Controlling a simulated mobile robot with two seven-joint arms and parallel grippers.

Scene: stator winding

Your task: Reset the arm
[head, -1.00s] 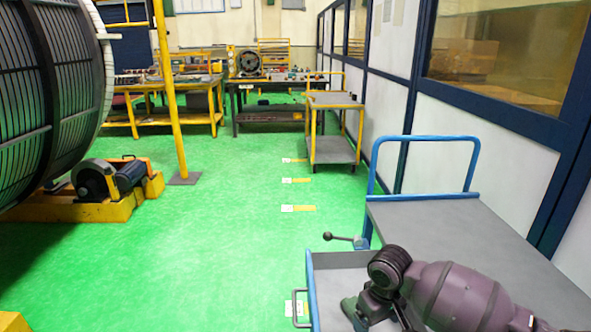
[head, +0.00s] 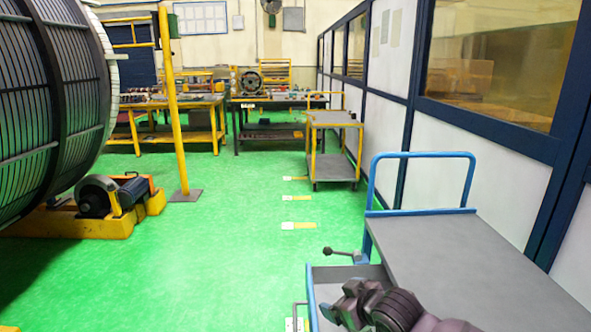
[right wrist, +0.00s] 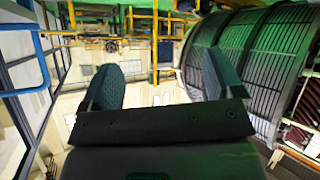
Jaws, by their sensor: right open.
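My right arm comes in at the bottom right of the head view, in front of the grey cart. My right gripper (head: 342,308) shows low in that view, partly cut off by the bottom edge. In the right wrist view the gripper (right wrist: 162,82) has its two dark fingers spread apart with nothing between them. That view is upside down, with the large coil drum on its right side. My left gripper is not in view.
A grey cart (head: 455,265) with a blue handle stands close at right. A ribbed stator drum (head: 50,110) on a yellow roller base (head: 140,195) is at left. A yellow cart (head: 333,122) and workbenches stand at the back.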

